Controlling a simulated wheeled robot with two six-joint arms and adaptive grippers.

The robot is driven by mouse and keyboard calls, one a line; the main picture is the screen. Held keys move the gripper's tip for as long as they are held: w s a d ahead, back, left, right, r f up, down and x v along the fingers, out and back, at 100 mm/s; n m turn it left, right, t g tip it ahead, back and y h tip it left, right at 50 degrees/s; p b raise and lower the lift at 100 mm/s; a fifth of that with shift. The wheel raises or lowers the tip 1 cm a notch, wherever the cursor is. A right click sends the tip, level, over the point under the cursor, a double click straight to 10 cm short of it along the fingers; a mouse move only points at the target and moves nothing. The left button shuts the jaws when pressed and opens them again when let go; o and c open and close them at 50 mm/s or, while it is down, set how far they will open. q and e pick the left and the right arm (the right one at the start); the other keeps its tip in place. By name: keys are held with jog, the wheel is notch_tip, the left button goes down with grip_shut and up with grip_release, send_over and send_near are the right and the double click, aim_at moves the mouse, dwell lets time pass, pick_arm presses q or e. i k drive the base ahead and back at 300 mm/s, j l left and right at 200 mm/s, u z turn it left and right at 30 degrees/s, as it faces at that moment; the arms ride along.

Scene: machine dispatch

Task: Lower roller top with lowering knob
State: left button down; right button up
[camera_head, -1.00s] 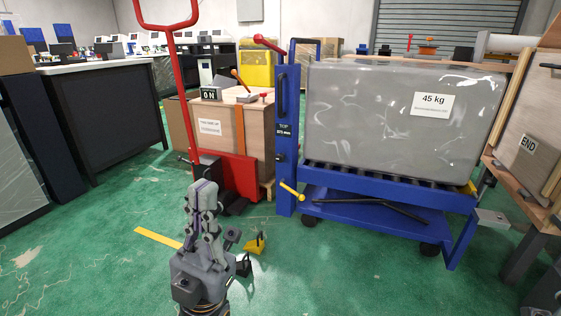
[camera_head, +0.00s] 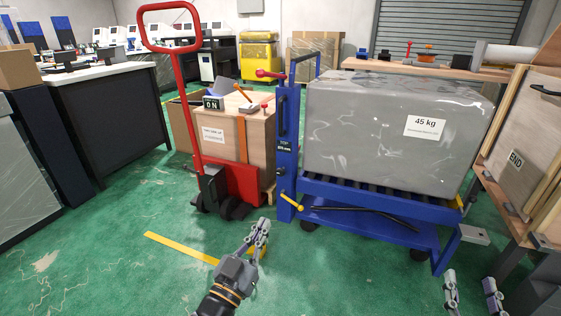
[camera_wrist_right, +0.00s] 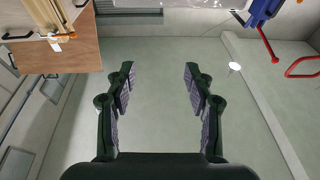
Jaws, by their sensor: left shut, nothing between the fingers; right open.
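The blue lift cart (camera_head: 375,192) carries a grey wrapped 45 kg block (camera_head: 370,130) on its roller top (camera_head: 385,200). Its blue post (camera_head: 287,140) has a red-ended lever (camera_head: 270,73) at the top and a yellow knob lever (camera_head: 291,201) low down. I cannot read which is the lowering knob. My left gripper (camera_head: 262,224) is shut and empty, below and left of the yellow knob, apart from it. My right gripper (camera_head: 470,283) is open and empty at the bottom right; the right wrist view shows its spread fingers (camera_wrist_right: 158,75) with only wall between.
A red pallet truck (camera_head: 240,178) with a wooden crate (camera_head: 235,145) stands left of the post. A small yellow thing is partly hidden behind my left gripper.

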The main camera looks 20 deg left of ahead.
aim_at(279, 172)
jog(key=i+j+u, duration=0.35)
jog(key=j, duration=0.2)
jog(key=i+j+u, duration=0.7)
jog(key=i, duration=0.25)
jog(key=j, duration=0.1)
